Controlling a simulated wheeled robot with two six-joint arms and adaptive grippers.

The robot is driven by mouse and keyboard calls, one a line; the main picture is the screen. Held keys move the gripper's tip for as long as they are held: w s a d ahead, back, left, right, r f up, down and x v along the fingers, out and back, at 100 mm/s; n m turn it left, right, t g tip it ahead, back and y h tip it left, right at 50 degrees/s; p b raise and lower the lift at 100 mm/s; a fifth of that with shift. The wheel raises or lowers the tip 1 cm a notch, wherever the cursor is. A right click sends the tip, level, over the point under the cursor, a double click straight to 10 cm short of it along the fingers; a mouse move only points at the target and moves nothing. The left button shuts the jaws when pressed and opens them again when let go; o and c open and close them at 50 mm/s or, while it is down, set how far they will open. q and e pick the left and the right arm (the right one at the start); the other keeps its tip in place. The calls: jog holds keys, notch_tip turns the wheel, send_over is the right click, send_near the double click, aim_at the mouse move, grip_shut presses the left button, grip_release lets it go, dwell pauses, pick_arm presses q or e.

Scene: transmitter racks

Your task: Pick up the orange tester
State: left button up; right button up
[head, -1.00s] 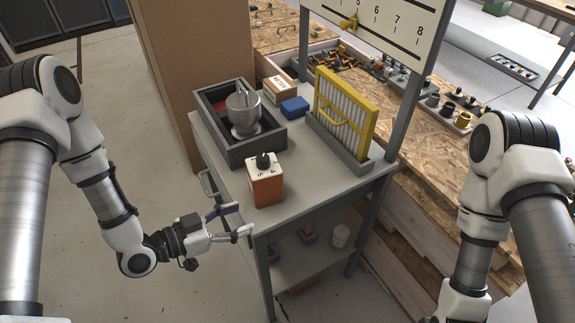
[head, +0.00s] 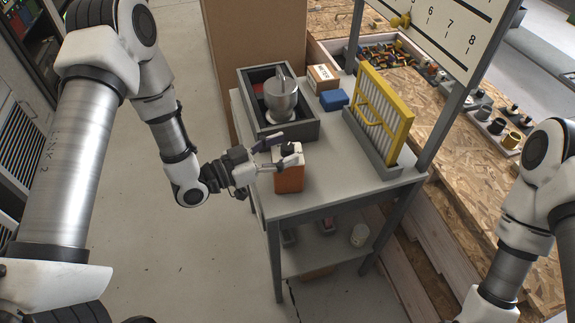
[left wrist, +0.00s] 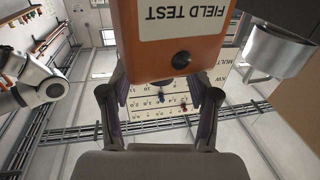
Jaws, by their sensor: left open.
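The orange tester (head: 290,179) stands upright near the front-left corner of the grey cart's top, its white upper part partly hidden by my fingers. My left gripper (head: 281,150) is open at the tester's upper part, coming from the left. In the left wrist view the tester (left wrist: 168,55) fills the top middle, with a "FIELD TEST" label and a dark round spot. The open fingers (left wrist: 157,95) point toward it, one to each side. I cannot tell whether they touch it. My right gripper is out of view.
A dark grey tray (head: 305,131) holding a metal cup (head: 281,100) is just behind the tester. A blue block (head: 334,99), a small box (head: 323,78) and a yellow-framed rack (head: 398,135) stand farther back. The cart top (head: 345,180) is clear right of the tester.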

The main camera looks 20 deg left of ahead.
pick_arm(q)
jog(key=shift+x, duration=0.8)
grip_shut()
jog(key=shift+r, duration=0.15)
